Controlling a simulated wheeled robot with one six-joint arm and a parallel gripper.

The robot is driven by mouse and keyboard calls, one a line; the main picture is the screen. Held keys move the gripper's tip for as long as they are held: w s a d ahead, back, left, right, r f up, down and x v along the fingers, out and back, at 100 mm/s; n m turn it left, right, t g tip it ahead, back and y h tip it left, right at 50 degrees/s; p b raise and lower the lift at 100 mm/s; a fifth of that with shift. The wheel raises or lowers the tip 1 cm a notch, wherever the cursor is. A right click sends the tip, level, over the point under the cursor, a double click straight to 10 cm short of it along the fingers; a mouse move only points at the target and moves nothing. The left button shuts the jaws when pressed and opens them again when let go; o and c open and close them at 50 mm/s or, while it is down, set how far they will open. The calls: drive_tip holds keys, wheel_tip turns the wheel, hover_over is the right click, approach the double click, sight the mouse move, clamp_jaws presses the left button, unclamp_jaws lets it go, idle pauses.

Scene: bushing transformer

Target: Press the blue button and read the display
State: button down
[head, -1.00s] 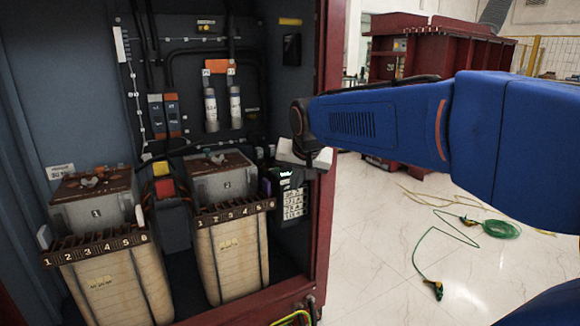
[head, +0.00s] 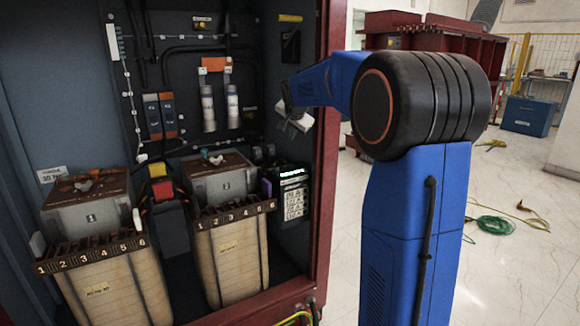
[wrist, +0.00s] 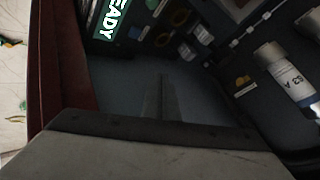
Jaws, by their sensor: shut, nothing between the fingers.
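My gripper (head: 295,117) is inside the right side of the open cabinet, above the dark display unit and apart from it. In the wrist view its thin dark fingers (wrist: 160,95) are together with nothing between them. The display unit (head: 292,195) stands at the cabinet's lower right with a lit strip near its top and pale labels below. In the wrist view the lit green display (wrist: 112,14) shows the letters "EADY", cut off at the frame edge.
Two numbered transformer blocks (head: 97,290) (head: 232,262) stand in the cabinet's bottom. White cylinders (head: 208,110) hang on the back panel. The red cabinet frame (head: 328,150) runs close to the right of my gripper. A green cable (head: 492,225) lies on the floor.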

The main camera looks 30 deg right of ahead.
sight(291, 166)
drive_tip(key=shift+w+d, duration=0.25)
drive_tip(key=shift+w, duration=0.15)
drive_tip(key=shift+f, duration=4.4)
drive_tip(key=shift+f, duration=0.15)
drive_tip(key=shift+f, duration=0.2)
drive_tip(key=shift+f, duration=0.5)
drive_tip(key=shift+r, duration=0.9)
drive_tip(key=shift+r, duration=0.1)
